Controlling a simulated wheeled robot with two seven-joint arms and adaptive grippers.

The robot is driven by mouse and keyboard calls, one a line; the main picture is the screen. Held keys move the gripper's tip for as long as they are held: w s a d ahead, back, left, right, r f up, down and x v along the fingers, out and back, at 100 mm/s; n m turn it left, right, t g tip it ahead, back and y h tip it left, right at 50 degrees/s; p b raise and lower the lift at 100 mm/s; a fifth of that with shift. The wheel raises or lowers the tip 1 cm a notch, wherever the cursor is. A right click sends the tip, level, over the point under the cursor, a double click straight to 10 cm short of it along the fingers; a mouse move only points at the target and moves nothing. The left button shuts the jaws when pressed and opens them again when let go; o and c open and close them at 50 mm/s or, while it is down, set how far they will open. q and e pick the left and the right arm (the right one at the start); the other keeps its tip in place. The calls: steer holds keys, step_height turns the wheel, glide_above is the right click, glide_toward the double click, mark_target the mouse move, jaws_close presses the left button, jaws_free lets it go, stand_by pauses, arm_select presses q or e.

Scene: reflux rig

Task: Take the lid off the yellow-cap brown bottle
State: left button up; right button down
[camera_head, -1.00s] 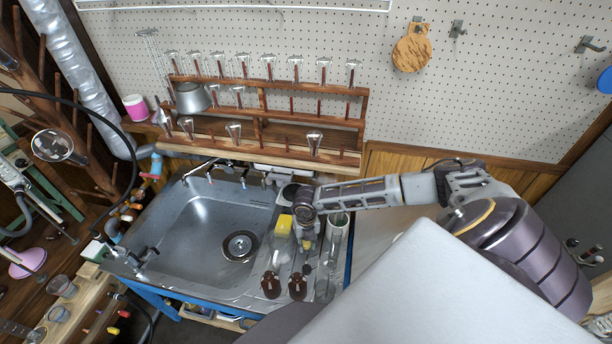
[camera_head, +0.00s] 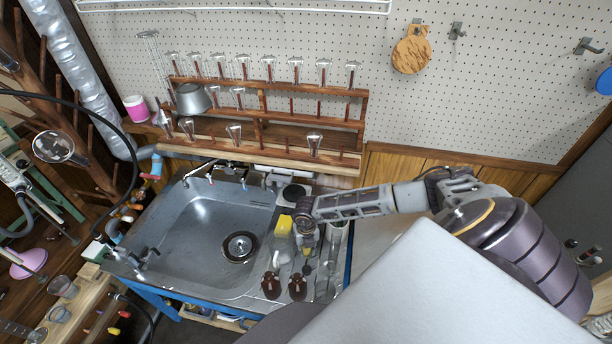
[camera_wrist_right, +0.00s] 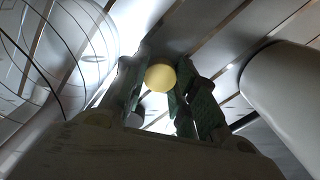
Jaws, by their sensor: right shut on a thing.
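The round yellow cap (camera_wrist_right: 160,77) shows between the two fingers of my right gripper (camera_wrist_right: 156,92) in the right wrist view. The fingers are shut on it. In the head view my right gripper (camera_head: 307,250) points down over the draining board at the sink's right side. Two brown bottles (camera_head: 271,285) (camera_head: 297,287) stand at the board's front, nearer to me than the gripper. I cannot tell whether a bottle is still under the held cap, since the cap and hand hide what lies below. My left gripper is not in view.
A clear bottle with a yellow top (camera_head: 284,225) stands just left of the gripper. Clear glassware (camera_head: 333,245) stands close on its right. The sink basin (camera_head: 215,225) to the left is empty. A wooden rack (camera_head: 265,120) with glassware stands behind.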

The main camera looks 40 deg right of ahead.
steer(key=shift+f, duration=0.15)
steer(key=c, duration=1.4)
jaws_free()
steer(key=shift+r, duration=0.2)
step_height(320, 180, up, 12)
steer(key=shift+f+b, duration=0.1)
steer(key=shift+b, duration=0.8)
